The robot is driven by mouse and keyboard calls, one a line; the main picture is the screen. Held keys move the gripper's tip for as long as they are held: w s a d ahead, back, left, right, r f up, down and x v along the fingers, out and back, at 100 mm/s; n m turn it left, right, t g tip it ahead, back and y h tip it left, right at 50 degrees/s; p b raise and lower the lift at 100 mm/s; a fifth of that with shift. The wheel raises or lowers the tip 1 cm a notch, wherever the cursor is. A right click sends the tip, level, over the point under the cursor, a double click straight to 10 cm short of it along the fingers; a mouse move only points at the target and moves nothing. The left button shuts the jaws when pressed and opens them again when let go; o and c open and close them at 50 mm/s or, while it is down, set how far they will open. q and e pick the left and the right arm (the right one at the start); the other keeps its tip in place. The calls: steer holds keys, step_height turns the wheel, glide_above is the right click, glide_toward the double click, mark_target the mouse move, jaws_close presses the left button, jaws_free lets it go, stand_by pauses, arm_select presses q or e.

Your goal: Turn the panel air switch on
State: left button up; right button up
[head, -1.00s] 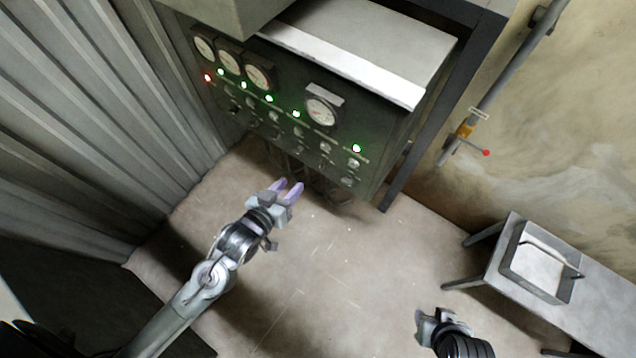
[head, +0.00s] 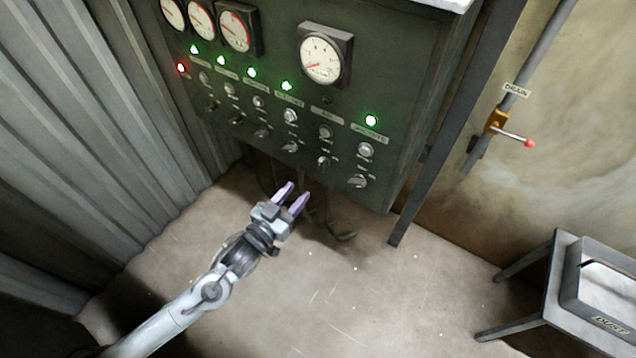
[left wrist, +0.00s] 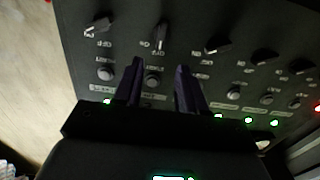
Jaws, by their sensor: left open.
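The dark control panel (head: 285,105) fills the upper middle of the head view. Its air switch (head: 323,162) is a small rotary knob below a label that seems to read AIR; the lamp (head: 328,100) above it is dark. In the left wrist view the switch (left wrist: 161,36) shows beyond the fingers, pointing a different way from its neighbours. My left gripper (head: 294,191) is open and empty, below and in front of the panel's lower edge. Its two purple fingers (left wrist: 160,68) appear on either side of the switch's column, apparently not touching it. My right gripper is out of view.
Neighbouring knobs (head: 357,181) (head: 290,147) sit close on both sides. Green lamps (head: 371,120) and one red lamp (head: 181,68) glow. A drain valve (head: 497,122) and a bench (head: 548,285) are at right. A corrugated wall (head: 90,120) is at left.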

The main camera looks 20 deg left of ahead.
mark_target(320, 166)
arm_select(q)
steer(key=b+x, duration=0.3)
steer(key=x, duration=0.8)
steer(key=shift+w+f+b, duration=0.15)
steer(key=shift+f+b, duration=0.05)
steer(key=shift+b, duration=0.15)
steer(key=c, duration=0.7)
